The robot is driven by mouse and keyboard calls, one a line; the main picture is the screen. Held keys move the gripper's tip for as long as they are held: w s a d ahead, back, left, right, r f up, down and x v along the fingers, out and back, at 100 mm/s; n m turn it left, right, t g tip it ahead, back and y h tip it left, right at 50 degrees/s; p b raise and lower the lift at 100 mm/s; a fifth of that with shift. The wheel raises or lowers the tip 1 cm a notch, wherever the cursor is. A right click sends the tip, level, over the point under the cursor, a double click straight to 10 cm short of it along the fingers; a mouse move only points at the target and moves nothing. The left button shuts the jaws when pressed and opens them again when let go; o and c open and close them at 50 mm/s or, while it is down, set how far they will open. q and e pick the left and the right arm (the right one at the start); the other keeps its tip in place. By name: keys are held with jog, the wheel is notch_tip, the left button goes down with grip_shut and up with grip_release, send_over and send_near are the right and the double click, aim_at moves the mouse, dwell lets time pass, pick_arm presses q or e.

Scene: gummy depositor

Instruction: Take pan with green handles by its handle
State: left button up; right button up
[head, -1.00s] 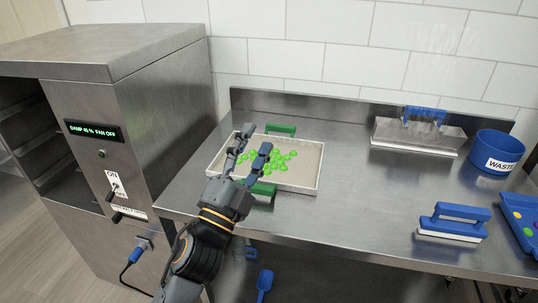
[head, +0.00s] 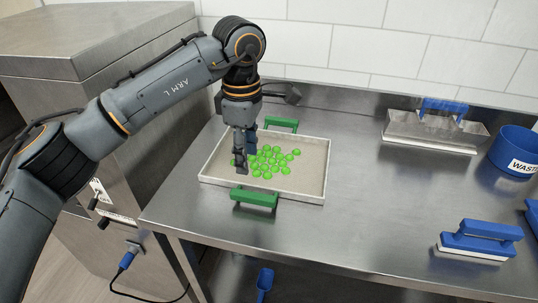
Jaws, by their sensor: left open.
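The pan (head: 315,181) is a shallow pale tray with several green gummies (head: 270,160) in it, on the steel counter. One green handle (head: 254,197) is on its near side, the other green handle (head: 281,124) on its far side. My left gripper (head: 246,162) points down over the left part of the pan, beside the gummies, with its fingers apart. It is clear of the near handle; I cannot tell whether the fingertips touch the pan or gummies. My right gripper is not in view.
A blue waste bin (head: 514,147) and a blue-handled scraper (head: 480,238) are at the right. A steel cabinet (head: 110,45) stands left. The counter (head: 370,210) between pan and scraper is clear.

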aim_at(253, 194)
pick_arm(q)
notch_tip(253, 194, down, 8)
jog(key=shift+r+p, duration=0.1)
jog(key=shift+p, duration=0.5)
jog(key=f, duration=0.1)
jog(key=f+p, duration=0.1)
jog(key=f, duration=0.1)
jog(key=f+p, duration=0.1)
jog(key=shift+s+d+f, duration=0.1)
jog(key=shift+d+f, duration=0.3)
jog(key=shift+f, duration=0.35)
jog(key=shift+r, duration=0.1)
grip_shut()
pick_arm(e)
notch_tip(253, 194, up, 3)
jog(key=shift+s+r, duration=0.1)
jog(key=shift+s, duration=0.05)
